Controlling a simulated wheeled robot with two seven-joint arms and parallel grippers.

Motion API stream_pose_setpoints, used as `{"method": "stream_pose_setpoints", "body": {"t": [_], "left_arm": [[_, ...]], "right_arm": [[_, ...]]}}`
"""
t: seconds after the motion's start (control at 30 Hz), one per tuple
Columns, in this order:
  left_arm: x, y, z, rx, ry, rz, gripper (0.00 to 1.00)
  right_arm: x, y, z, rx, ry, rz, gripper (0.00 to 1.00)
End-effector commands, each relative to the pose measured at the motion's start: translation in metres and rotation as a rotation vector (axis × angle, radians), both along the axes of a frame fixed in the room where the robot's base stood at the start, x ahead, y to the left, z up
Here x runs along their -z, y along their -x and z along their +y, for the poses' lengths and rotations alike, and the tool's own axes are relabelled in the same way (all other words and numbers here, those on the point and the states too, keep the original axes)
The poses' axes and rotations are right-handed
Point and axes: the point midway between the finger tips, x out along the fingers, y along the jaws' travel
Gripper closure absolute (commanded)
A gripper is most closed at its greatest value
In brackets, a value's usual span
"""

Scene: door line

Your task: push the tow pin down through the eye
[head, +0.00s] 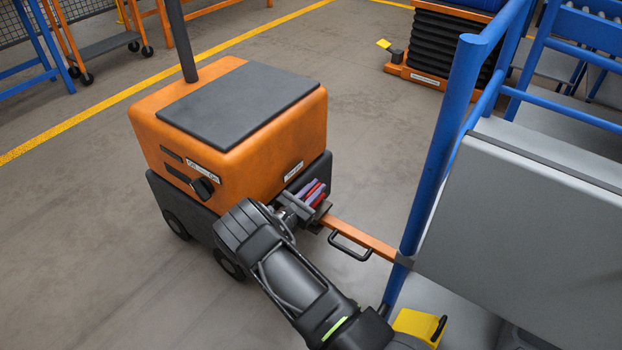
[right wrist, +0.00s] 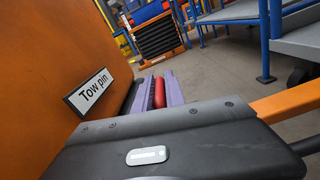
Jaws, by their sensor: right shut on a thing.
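My right gripper (head: 314,192) is at the rear of the orange tug (head: 236,141), beside the tow coupling. In the right wrist view its purple fingers (right wrist: 174,90) are shut on the red tow pin (right wrist: 159,93). A little of the pin's red (head: 311,191) also shows in the head view. The orange drawbar (head: 362,238), with a black handle, runs from the blue-framed cart to the coupling. Its eye and the pin's lower end are hidden, so I cannot tell how deep the pin sits. My left gripper is out of view.
The "Tow pin" label (right wrist: 90,92) is on the tug's face, close to the gripper. The cart's blue post (head: 440,150) and grey panel (head: 530,230) stand to the right. A black bellows lift (head: 452,45) is behind. The floor left of the tug is clear.

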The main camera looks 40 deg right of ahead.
Motion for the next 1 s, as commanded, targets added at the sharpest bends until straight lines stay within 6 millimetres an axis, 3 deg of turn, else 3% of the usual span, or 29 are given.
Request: {"method": "stream_pose_setpoints", "body": {"t": [0.1,0.43,0.47,0.67,1.0], "left_arm": [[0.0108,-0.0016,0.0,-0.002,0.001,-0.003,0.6],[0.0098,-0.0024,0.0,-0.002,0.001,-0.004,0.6],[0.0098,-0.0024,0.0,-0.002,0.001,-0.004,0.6],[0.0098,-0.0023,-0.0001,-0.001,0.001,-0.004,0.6],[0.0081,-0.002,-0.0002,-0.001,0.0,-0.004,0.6]], "right_arm": [[0.0102,-0.0055,0.0026,-0.01,0.001,-0.01,1.0],[0.0124,-0.0056,0.0032,-0.012,-0.004,-0.006,1.0],[0.0125,-0.0055,0.0033,-0.012,-0.004,-0.006,0.83],[0.0126,-0.004,0.0024,-0.008,-0.002,-0.005,0.67],[0.0115,-0.0017,0.0039,-0.005,0.001,-0.002,0.66]]}}
